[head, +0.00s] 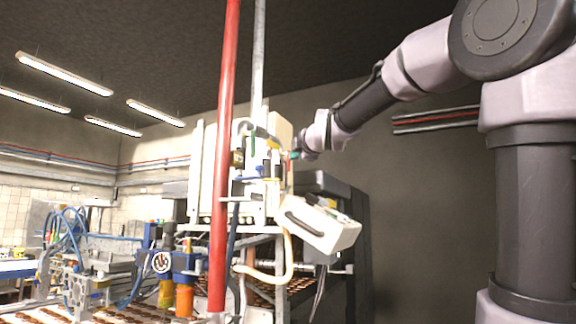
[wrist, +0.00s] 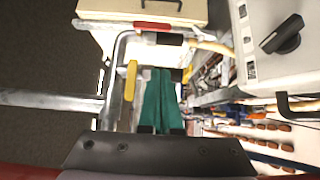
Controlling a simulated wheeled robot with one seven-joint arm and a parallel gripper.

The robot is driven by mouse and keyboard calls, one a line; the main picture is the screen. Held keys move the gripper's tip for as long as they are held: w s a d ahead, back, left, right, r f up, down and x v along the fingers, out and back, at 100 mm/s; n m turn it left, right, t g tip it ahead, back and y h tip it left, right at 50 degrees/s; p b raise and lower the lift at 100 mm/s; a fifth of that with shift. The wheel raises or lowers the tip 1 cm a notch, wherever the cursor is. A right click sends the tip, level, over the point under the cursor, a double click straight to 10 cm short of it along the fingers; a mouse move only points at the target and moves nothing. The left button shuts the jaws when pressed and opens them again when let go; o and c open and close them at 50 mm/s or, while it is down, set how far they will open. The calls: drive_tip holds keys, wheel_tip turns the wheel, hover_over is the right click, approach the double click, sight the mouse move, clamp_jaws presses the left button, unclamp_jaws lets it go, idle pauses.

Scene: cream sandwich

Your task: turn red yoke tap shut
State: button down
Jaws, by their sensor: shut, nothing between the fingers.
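The red tap handle (wrist: 155,26) shows near the top of the wrist view. It is a short bar lying across the picture, at the upper end of a bent silver pipe (wrist: 116,62). My gripper (wrist: 162,72) is shut and empty, its teal fingers together and pointing toward the red handle. The tap is too small to make out clearly in that view.
A yellow handle (wrist: 131,80) stands upright on the pipe, close left of my fingers. A cream box (wrist: 140,9) sits above the red handle. A white panel with a black knob (wrist: 283,35) is to the right. A red post (head: 225,150) stands before the machine in the head view.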

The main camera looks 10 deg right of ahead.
approach(289, 164)
drive_tip(key=w+a, duration=0.3)
drive_tip(key=a, duration=0.1)
drive_tip(key=shift+w+d+f, duration=0.15)
drive_tip(key=shift+w+d, duration=0.25)
drive_tip(key=shift+w, duration=0.4)
drive_tip(key=shift+w+d+f, duration=0.2)
drive_tip(key=shift+w+d, duration=0.2)
drive_tip(key=shift+w, duration=0.4)
